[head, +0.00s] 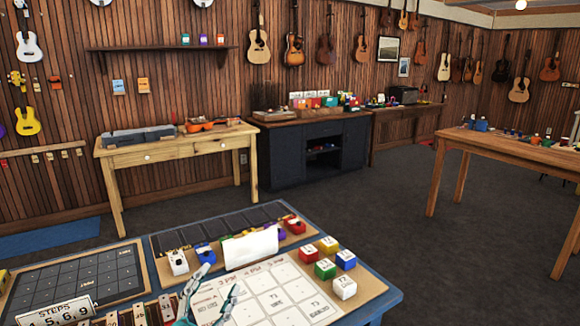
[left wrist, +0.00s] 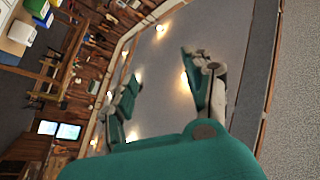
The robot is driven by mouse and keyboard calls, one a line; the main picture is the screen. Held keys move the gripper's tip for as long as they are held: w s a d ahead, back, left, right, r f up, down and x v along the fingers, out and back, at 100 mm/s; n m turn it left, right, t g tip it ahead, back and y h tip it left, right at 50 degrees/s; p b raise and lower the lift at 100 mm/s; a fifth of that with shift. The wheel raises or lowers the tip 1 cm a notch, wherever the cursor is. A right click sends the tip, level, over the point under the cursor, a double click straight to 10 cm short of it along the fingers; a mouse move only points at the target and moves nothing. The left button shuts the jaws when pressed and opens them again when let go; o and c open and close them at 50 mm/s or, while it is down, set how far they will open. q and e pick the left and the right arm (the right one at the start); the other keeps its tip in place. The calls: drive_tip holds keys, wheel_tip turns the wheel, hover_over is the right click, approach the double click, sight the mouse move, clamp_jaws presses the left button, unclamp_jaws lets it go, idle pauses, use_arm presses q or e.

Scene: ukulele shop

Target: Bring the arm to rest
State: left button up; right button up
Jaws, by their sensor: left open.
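My left gripper (head: 221,281) is at the bottom of the head view, over the near edge of the blue table (head: 391,299). Its teal and dark fingers are spread, with nothing between them. It is beside the printed sheet (head: 258,291); I cannot tell whether it touches it. In the left wrist view my left gripper (left wrist: 160,66) shows its two fingers wide apart and empty, against the ceiling and lights. My right gripper is in neither view.
Several coloured blocks (head: 325,268) stand at the sheet's right. A white card (head: 251,248) stands behind it, near a white block (head: 178,262) and a blue block (head: 204,254). A steps sign (head: 56,312) is at left. Open floor (head: 350,215) lies beyond the table.

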use_arm(q)
drive_tip(key=s+a+f+n+g+y, duration=0.2)
drive_tip(key=f, duration=0.3)
drive_tip(key=s+a+f+n+g+y, duration=0.2)
drive_tip(key=a+f+n+y, duration=0.1)
drive_tip(key=f, duration=0.2)
drive_tip(key=s+a+f+n+g+y, duration=0.2)
drive_tip(key=s+a+f+n+g, duration=0.1)
drive_tip(key=f, duration=0.3)
drive_tip(key=shift+y, duration=0.4)
drive_tip(key=s+d+f+n+g+h, duration=0.1)
drive_tip(key=s+f+g, duration=0.45)
drive_tip(key=s, duration=0.45)
drive_tip(key=s+f+g, duration=0.5)
drive_tip(key=s+f, duration=0.1)
drive_tip(key=s, duration=0.5)
wheel_tip(320, 180, down, 26)
drive_tip(key=s+a+f+g, duration=0.2)
drive_tip(key=s+f, duration=1.4)
drive_tip(key=shift+a+f, duration=0.15)
drive_tip(key=shift+a, duration=0.2)
